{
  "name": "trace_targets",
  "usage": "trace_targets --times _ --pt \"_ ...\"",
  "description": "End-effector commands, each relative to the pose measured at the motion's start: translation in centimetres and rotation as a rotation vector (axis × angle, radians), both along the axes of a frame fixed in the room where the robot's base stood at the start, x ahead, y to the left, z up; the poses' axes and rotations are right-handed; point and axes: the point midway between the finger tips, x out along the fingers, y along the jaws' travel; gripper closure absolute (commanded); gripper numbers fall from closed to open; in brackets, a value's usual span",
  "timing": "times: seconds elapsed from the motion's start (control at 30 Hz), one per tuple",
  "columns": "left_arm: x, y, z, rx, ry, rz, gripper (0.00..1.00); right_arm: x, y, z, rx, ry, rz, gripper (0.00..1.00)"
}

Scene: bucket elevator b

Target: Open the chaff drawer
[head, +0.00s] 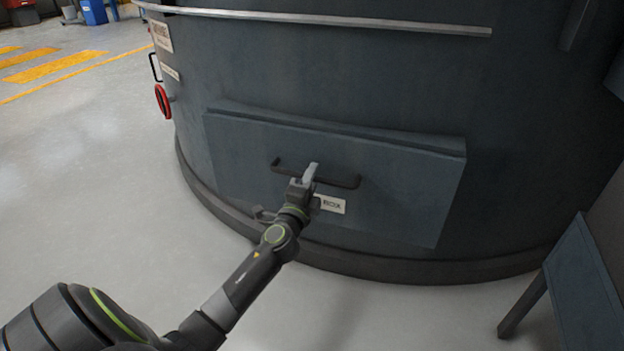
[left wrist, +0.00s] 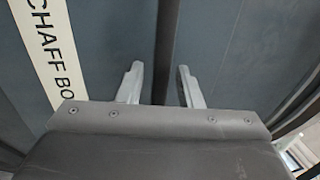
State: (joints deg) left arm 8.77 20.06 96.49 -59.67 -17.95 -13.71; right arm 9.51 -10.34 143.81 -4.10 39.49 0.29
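The chaff drawer (head: 400,190) is a flat grey-blue front low on the curved wall of a big dark drum. It has a dark horizontal bar handle (head: 340,180) and a white label (head: 331,205), which reads "CHAFF BO…" in the left wrist view (left wrist: 45,50). A ledge of the drawer shows along its top edge; I see no open interior. My left gripper (head: 310,172) is at the left-middle part of the handle. In the left wrist view its fingers (left wrist: 159,82) are apart, with the handle bar (left wrist: 167,45) between them, nearer the right finger. My right gripper is out of view.
A red handwheel (head: 162,101) sticks out at the drum's left side. A rail (head: 330,18) runs around the drum above. A blue-grey stand (head: 582,285) is at the lower right. The pale floor (head: 90,190) at left is clear.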

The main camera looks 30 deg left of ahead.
Motion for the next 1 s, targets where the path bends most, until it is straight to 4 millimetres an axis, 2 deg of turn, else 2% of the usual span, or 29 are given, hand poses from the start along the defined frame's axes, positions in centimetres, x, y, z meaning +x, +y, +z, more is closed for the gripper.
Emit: trace_targets --times 0.27,0.53,1.0 --pt "0.16 0.03 0.04 0.000 0.000 0.000 0.68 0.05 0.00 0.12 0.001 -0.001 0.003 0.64" --pt "0.13 0.02 0.04 0.000 0.000 0.000 1.00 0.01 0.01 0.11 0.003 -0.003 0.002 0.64" --pt "0.33 -0.16 -0.06 -0.001 0.001 0.000 1.00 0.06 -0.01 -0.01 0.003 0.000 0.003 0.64"
